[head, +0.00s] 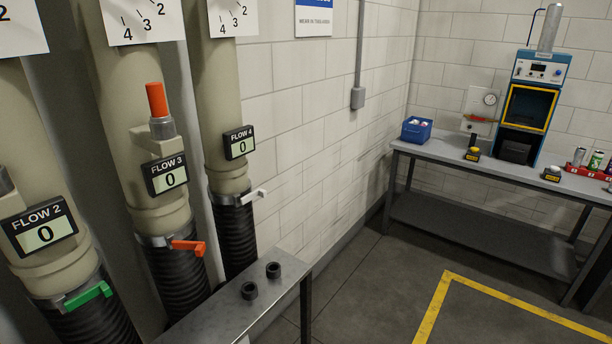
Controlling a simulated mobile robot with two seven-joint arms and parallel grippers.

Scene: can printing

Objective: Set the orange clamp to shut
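The orange clamp (188,246) is a small lever on the metal band around the pipe under the FLOW 3 display (167,174). Its handle sticks out to the right, roughly level, from the band above a black ribbed hose. The FLOW 3 display reads 0. An orange-red knob (157,100) stands upright on a metal stem above that display. I cannot tell from this view whether the clamp is open or shut. Neither of my grippers is in view.
A green clamp (88,297) is on the FLOW 2 pipe and a white clamp (250,197) on the FLOW 4 pipe. A metal bench (205,309) with two black rings stands in front. A table (455,168) with a blue machine is at the back right. Floor between is clear.

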